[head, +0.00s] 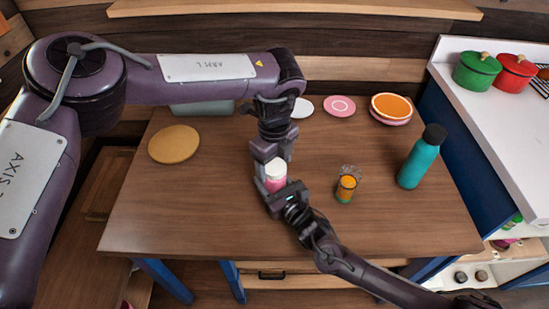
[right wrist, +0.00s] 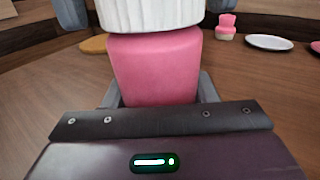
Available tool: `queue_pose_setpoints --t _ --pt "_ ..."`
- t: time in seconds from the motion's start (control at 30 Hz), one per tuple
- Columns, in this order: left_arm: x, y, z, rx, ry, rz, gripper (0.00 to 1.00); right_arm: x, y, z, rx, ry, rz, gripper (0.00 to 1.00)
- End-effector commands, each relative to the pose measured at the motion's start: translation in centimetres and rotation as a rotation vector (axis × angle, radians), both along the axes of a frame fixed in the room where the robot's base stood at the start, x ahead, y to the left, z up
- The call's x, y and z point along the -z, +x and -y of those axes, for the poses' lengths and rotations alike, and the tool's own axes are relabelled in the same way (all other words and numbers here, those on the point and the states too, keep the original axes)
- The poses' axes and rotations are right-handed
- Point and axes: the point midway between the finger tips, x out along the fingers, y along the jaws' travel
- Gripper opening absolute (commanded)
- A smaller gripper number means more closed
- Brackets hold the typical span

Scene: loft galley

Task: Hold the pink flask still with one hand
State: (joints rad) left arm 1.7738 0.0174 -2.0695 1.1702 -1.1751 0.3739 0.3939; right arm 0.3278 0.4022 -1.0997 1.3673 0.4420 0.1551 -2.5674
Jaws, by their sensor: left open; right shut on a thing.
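The pink flask (head: 274,184) with its white ribbed lid (head: 276,168) stands upright on the wooden table. My right gripper (head: 279,189) comes in from the front right and is shut on the flask's body. In the right wrist view the pink body (right wrist: 155,65) sits between its fingers, with the white lid (right wrist: 150,12) above. My left gripper (head: 271,158) points down from above at the lid and is open, with a finger at either side of it in the right wrist view. I cannot tell whether the fingers touch the lid.
On the table (head: 370,225) stand an orange jar (head: 346,188) and a teal bottle (head: 420,157) to the right. A round cork mat (head: 174,144) lies at left. Plates, including an orange-topped stack (head: 391,107), line the back. The table's front left is clear.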

Motion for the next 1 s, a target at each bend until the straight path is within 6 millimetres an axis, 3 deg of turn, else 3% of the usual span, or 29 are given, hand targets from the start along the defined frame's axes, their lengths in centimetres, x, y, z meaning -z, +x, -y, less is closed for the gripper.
queue_pose_setpoints --t 0.13,0.47,0.67,0.8,0.83,1.0 --pt "0.0 -0.01 -0.01 0.0 0.0 0.0 0.68 0.1 0.0 0.05 0.001 -0.002 -0.001 0.0" --pt "-0.02 -0.01 -0.01 0.0 0.001 -0.001 0.25 0.11 -0.02 0.05 0.0 -0.002 -0.001 0.0" --pt "-0.01 -0.01 -0.03 0.142 0.001 0.0 0.25 0.1 -0.02 0.04 0.0 -0.002 -0.001 0.0" --pt "-0.02 -0.02 -0.02 0.142 0.001 0.001 0.25 0.11 -0.02 0.04 0.0 -0.002 -0.001 0.0" --pt "-0.02 -0.02 -0.02 0.142 0.001 0.001 0.54 0.11 -0.02 0.04 0.0 -0.002 -0.001 0.0" --pt "-0.02 -0.01 -0.03 0.141 0.001 0.0 0.76 0.11 -0.03 0.03 0.0 -0.002 -0.001 0.0"
